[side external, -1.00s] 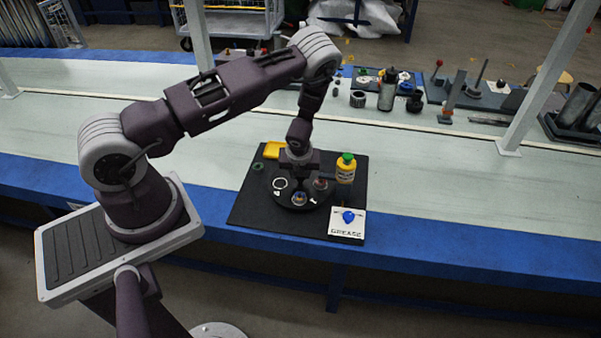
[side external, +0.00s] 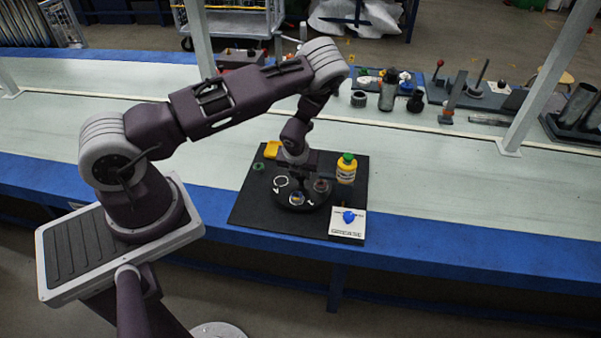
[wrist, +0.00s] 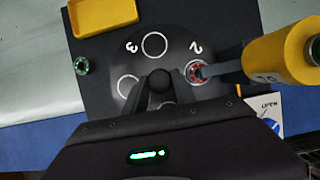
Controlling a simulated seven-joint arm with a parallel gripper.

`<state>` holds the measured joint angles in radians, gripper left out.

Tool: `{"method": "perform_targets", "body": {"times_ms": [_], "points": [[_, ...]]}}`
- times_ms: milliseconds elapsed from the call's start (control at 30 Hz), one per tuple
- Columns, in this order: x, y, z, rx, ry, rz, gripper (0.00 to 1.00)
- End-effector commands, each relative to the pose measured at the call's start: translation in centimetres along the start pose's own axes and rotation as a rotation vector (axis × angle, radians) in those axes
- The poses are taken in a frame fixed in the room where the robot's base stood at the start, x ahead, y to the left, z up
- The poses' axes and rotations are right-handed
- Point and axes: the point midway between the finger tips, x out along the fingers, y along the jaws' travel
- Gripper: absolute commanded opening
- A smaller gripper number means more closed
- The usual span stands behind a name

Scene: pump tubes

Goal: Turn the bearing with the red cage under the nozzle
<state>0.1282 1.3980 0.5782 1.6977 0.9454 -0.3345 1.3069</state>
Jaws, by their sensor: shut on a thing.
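The bearing with the red cage (wrist: 194,75) sits at the spot marked 2 on the black turntable (wrist: 122,55); it also shows in the side view (side external: 321,185). The grey nozzle (wrist: 226,69) reaches left from the yellow grease bottle (wrist: 275,58), and its tip overlaps the bearing's right part in the wrist view. I cannot tell whether it is exactly centred above. My gripper (wrist: 160,90) is shut on the dark knob (wrist: 160,80) at the turntable's middle. In the side view it stands over the turntable and hides part of it.
White rings mark other spots, one by the 3 (wrist: 154,45). A bearing with blue and yellow (side external: 297,198) sits at the turntable's front. A yellow tray (wrist: 103,14), a green ring (wrist: 82,66) and a grease card with a blue piece (side external: 347,222) lie around it.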

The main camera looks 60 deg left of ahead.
Motion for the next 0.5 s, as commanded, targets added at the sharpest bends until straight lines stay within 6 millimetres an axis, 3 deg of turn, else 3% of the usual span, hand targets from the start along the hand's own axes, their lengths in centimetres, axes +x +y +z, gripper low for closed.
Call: {"method": "perform_targets", "body": {"times_ms": [100,133,200,500], "points": [[-0.06,-0.10,0.28,-0.001,-0.005,-0.002,0.00],[-0.06,-0.10,0.28,-0.002,-0.005,-0.002,0.38],[-0.05,-0.08,0.24,-0.002,-0.005,-0.002,0.52],[-0.08,-0.03,0.10,-0.001,-0.002,-0.001,0.54]]}}
